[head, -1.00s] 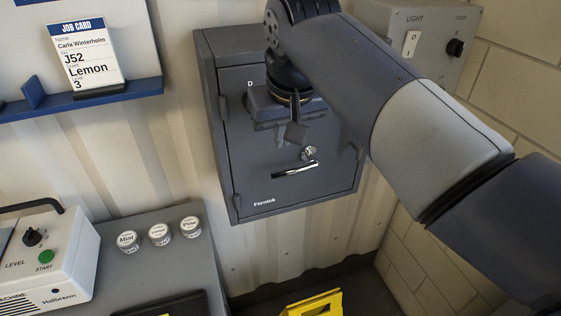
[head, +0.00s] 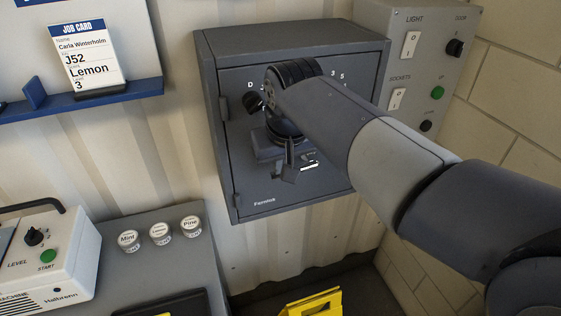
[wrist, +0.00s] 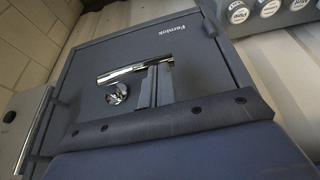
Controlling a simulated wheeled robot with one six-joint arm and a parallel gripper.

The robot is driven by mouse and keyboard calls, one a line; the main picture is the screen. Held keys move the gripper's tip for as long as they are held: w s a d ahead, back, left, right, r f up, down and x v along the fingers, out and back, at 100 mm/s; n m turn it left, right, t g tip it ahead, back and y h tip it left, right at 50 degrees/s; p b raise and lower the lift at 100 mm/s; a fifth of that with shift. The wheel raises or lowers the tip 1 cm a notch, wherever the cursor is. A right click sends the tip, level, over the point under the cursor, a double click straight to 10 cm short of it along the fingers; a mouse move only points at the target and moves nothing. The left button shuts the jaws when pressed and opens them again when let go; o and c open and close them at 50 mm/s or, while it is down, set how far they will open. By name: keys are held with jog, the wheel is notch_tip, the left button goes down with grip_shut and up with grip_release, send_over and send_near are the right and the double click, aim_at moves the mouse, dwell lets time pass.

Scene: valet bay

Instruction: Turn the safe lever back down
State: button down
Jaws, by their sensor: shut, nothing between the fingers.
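The grey safe (head: 243,178) hangs on the corrugated wall, its door shut. Its chrome lever (head: 310,165) lies roughly level across the lower door and is partly hidden by my gripper (head: 288,178) in the head view. In the wrist view the whole lever (wrist: 130,71) shows, with its round hub (wrist: 117,93) beside one end. My gripper (wrist: 156,68) is shut and empty, its fingertips at the lever's free end, away from the hub. I cannot tell whether they touch it.
A switch panel (head: 425,70) is on the wall right of the safe. A blue shelf (head: 130,90) with a job card (head: 88,58) is at the left. Several labelled tubs (head: 160,232) stand on the grey counter below. A yellow object (head: 312,303) is at the bottom.

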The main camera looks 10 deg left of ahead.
jog(key=shift+f, duration=0.1)
jog(key=shift+s+a+f+h, duration=0.1)
jog(key=shift+f+h, duration=0.05)
jog(key=shift+h, duration=0.15)
jog(key=shift+f, duration=0.15)
jog(key=w+d+f+n+t+h+b, duration=0.1)
jog(key=d+f+t+h+b, duration=0.1)
jog(key=f+t+h+b, duration=0.2)
jog(key=w+d+f+n+t+h+b, duration=0.1)
jog(key=f+t+h+b, duration=0.3)
jog(key=b, duration=0.6)
jog(key=shift+w+d+f+n+h, duration=0.25)
jog(key=shift+d+f+n+h, duration=0.3)
jog(key=shift+f+h, duration=0.85)
jog(key=shift+f, duration=0.1)
